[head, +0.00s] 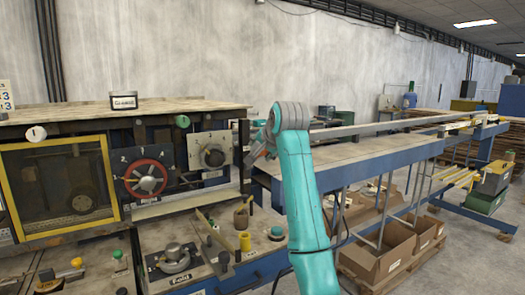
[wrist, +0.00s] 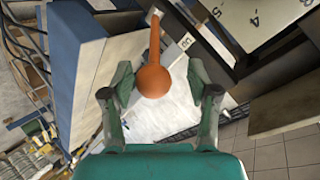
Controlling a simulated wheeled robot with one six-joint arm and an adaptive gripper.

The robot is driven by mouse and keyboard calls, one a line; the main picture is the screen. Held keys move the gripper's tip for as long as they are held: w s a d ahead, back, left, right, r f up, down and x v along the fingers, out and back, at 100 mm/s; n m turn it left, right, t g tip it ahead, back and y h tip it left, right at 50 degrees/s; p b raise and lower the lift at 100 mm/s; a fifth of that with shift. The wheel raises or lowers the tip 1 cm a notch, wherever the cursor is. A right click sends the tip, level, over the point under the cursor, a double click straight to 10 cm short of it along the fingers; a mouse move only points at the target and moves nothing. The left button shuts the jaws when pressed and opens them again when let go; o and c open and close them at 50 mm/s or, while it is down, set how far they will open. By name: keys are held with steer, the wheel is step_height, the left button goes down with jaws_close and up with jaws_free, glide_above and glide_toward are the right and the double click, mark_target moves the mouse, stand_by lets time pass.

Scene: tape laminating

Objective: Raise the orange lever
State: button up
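The orange lever (wrist: 154,74) shows in the wrist view as a thin shaft with a wide rounded end nearer my camera. My gripper (wrist: 160,84) is open, with one finger on each side of the lever's rounded end. Gaps show on both sides, wider on the right, and I see no contact. In the head view my gripper (head: 262,146) is at the right end of the machine, partly hidden behind my teal arm. The lever cannot be made out clearly there.
The machine has a red handwheel (head: 146,178) and a grey dial (head: 213,155). A long blue-sided table (head: 350,153) extends right from it. Cardboard boxes (head: 375,258) stand below.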

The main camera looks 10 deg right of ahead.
steer(key=v, duration=1.2)
stand_by(0.3)
